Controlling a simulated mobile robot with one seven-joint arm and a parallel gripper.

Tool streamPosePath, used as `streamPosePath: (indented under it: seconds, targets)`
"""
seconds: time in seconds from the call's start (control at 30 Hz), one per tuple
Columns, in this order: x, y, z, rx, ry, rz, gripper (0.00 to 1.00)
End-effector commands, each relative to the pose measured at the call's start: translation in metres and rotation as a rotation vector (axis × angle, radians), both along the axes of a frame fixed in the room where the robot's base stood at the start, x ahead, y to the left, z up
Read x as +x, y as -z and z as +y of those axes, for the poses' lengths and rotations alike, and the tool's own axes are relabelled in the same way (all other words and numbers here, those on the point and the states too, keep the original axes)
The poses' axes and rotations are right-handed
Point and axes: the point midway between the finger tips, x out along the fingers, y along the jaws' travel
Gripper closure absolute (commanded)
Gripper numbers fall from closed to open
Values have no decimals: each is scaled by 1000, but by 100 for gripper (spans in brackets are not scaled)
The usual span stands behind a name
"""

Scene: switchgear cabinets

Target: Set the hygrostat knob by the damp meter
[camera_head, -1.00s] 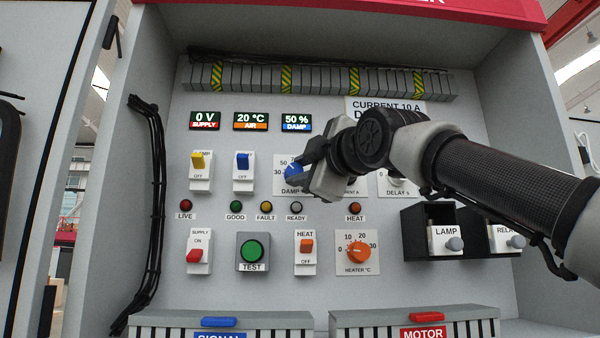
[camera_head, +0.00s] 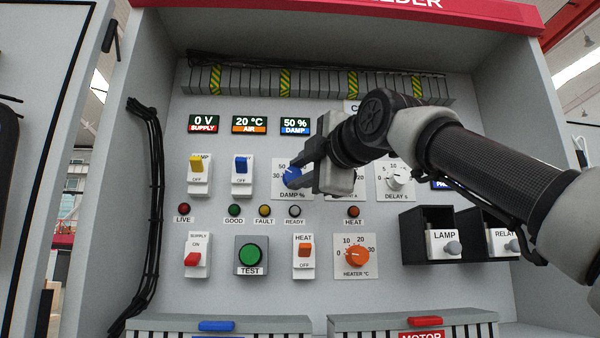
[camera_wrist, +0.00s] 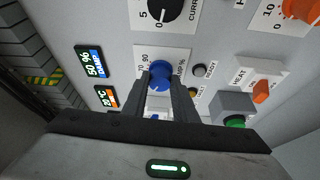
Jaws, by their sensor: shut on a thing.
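The hygrostat knob (camera_head: 292,177) is blue and sits on a white plate marked DAMP % (camera_head: 291,195), with 30 and 50 readable on its scale in the head view. The blue knob also shows in the wrist view (camera_wrist: 159,75), between my fingertips. My gripper (camera_head: 299,174) reaches in from the right and is shut on the knob; it hides the right part of the dial. The damp meter (camera_head: 295,125) reads 50 % and is above the knob; it also shows in the wrist view (camera_wrist: 91,63). I cannot tell the knob's exact setting.
A blue switch (camera_head: 241,176) is left of the dial. The ready lamp (camera_head: 295,211) is just below it. The orange heater knob (camera_head: 358,253) and delay knob (camera_head: 398,177) are to the right. Black boxes with LAMP and RELAY drawers (camera_head: 443,242) are at lower right.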

Motion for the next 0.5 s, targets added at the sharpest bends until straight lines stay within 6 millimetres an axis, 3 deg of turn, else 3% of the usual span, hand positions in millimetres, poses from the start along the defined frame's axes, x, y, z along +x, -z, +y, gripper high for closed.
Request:
streamPosePath:
  seconds: [0.03,0.13,0.5]
  targets:
    - [0,0,0,0,0,-1,73]
    - [0,0,0,0,0,-1,56]
    - [-3,1,-2,1,2,0,56]
